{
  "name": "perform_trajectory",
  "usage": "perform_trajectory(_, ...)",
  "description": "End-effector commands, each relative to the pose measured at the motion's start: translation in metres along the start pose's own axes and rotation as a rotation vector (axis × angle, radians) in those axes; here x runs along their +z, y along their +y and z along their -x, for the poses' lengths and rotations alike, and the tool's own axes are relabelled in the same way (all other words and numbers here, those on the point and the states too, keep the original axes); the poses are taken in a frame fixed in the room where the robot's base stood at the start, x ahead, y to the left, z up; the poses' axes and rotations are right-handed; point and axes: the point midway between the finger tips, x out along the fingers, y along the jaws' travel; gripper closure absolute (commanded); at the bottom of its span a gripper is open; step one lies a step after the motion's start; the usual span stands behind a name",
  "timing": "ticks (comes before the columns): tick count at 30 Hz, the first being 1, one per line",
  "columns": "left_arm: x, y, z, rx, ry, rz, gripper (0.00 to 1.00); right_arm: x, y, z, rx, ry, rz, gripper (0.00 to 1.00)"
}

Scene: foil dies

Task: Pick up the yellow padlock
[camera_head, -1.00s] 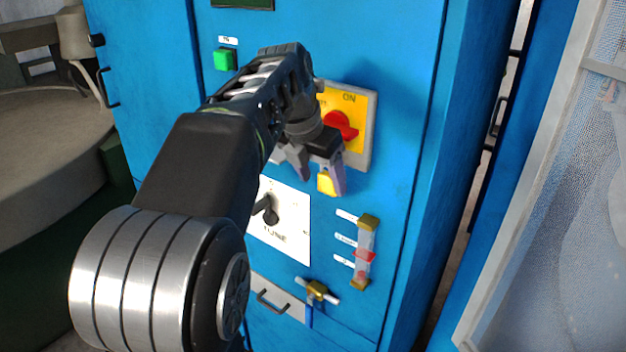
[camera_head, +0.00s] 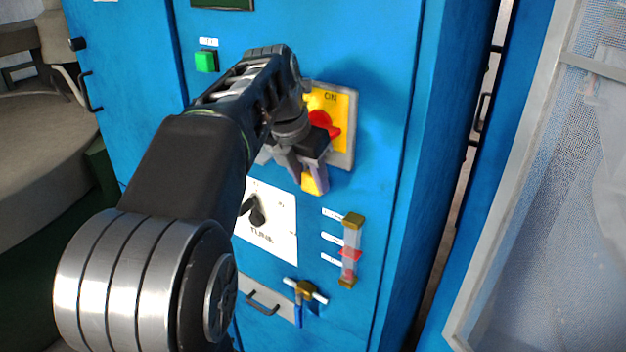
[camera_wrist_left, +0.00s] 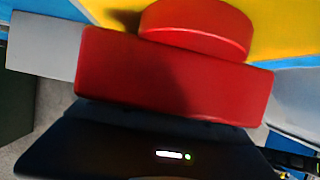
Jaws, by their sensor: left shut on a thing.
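The yellow padlock (camera_head: 309,184) shows in the head view between the fingers of my left gripper (camera_head: 312,180), just below the yellow switch plate (camera_head: 346,108). The gripper is shut on it, and the fingers hide part of its body. The padlock's shackle is hidden, so I cannot tell whether it still passes through anything. The red rotary switch (camera_head: 322,122) sits on the plate right above the gripper. In the left wrist view the red switch handle (camera_wrist_left: 175,82) fills the middle, close to the camera, and the padlock is not seen. My right gripper is not in view.
The blue cabinet (camera_head: 385,60) carries a green button (camera_head: 206,61), a white dial panel (camera_head: 280,225), a sight gauge (camera_head: 350,250), a brass valve (camera_head: 306,290) and a drawer handle (camera_head: 262,303). A mesh-panelled frame (camera_head: 560,200) stands at the right.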

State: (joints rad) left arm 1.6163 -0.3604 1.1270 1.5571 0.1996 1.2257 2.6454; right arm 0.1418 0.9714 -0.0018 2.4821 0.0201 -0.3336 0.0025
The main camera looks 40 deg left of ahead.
Motion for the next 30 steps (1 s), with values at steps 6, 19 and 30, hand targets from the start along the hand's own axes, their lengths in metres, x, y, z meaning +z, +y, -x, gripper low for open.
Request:
perform_trajectory(6,0.0,0.0,0.0,0.0,0.0,0.0,0.82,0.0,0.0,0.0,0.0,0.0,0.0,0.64)
perform_trajectory(19,0.0,0.0,0.0,0.0,-0.001,0.0,1.0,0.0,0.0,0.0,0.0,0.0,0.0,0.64)
perform_trajectory(30,0.005,0.0,0.011,0.0,-0.003,-0.001,1.0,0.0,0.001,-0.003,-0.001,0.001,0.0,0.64)
